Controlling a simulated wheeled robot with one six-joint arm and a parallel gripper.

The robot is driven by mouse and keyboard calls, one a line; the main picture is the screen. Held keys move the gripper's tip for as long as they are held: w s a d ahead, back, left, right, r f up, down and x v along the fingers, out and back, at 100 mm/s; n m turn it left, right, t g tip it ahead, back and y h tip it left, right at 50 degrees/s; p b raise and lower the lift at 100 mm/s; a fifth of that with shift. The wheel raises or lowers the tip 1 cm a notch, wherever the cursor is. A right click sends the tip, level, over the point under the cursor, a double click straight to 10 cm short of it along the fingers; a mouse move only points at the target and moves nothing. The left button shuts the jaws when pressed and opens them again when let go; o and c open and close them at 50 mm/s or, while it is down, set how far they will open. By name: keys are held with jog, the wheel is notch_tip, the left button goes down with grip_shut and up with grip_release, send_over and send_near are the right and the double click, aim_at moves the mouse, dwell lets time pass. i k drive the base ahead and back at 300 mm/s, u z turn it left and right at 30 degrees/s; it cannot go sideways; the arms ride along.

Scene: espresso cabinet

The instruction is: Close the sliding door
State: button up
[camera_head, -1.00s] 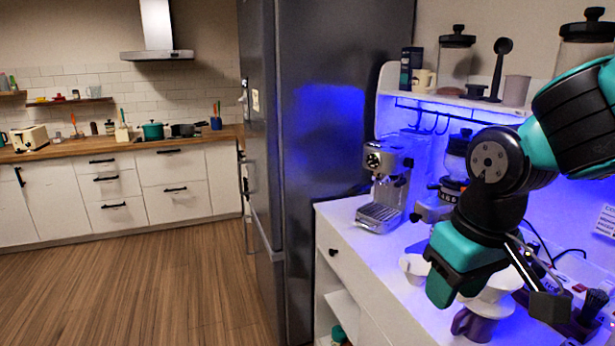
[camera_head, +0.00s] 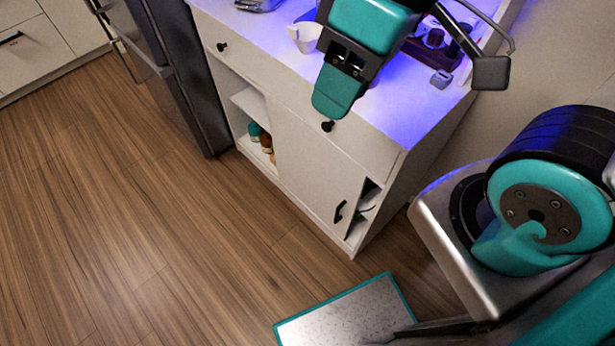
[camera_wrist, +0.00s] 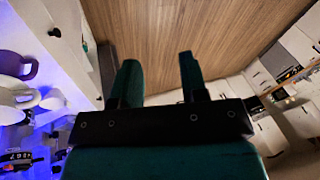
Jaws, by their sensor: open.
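The sliding door (camera_head: 312,175) is a white panel on the front of the white cabinet, with a black handle (camera_head: 340,211) near its lower right edge. An open gap shows at its right, with a dark inside and a cable. A wider opening at its left shows a shelf and bottles. My gripper (camera_head: 338,95) is above the cabinet front, near the drawer and well above the door handle. In the wrist view my gripper (camera_wrist: 157,65) has its two teal fingers apart with nothing between them. The door handle is not clear in the wrist view.
The white counter (camera_head: 280,35) holds a white cup (camera_head: 305,37) and a dark tray (camera_head: 432,42). Black drawer knobs (camera_head: 327,126) stick out of the front. A dark fridge (camera_head: 178,75) stands at the left. The wooden floor (camera_head: 190,245) before the cabinet is clear.

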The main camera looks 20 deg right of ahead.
aim_at(332, 187)
jog(key=z, duration=2.15)
jog(key=k, duration=1.1)
jog(key=u, duration=2.05)
